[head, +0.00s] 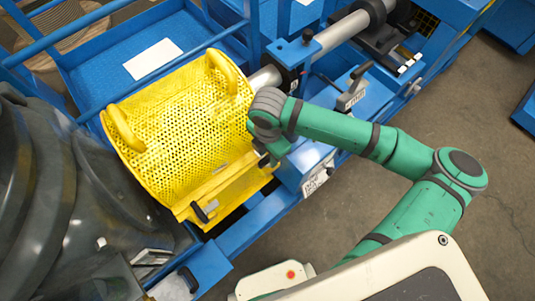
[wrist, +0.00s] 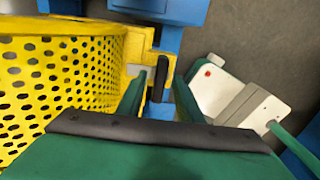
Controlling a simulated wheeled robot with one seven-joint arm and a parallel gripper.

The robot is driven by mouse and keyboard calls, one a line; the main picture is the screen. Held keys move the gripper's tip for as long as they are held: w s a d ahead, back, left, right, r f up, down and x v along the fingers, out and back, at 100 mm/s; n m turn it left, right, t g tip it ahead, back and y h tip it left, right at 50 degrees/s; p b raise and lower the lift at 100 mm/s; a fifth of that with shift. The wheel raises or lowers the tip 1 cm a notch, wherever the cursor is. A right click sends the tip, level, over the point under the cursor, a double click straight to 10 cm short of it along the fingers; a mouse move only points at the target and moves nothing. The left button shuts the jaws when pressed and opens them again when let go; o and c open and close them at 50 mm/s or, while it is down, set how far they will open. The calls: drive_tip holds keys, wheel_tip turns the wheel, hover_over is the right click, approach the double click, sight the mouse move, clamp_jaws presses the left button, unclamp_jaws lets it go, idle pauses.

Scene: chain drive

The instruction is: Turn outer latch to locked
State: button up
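The yellow perforated guard (head: 185,120) sits closed over the blue frame. One black latch handle (head: 205,210) shows at the left part of its front edge. My gripper (head: 267,158) is at the right end of that edge and mostly hides what is there. In the wrist view, a black latch handle (wrist: 159,78) on a yellow bracket stands between the two green fingers of my gripper (wrist: 160,98). The fingers are open, with gaps visible on both sides of the handle. I cannot tell how far down they reach around it.
A shaft (head: 340,32) runs from the guard to the upper right. A small lever (head: 357,78) stands on the blue frame. A large dark housing (head: 60,190) is at the left. My own base (wrist: 215,85) shows at the right in the wrist view. Bare floor lies to the right.

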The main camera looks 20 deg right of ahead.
sight(268, 156)
wheel_tip(268, 156, up, 10)
drive_tip(key=shift+r, duration=0.25)
idle(0.6)
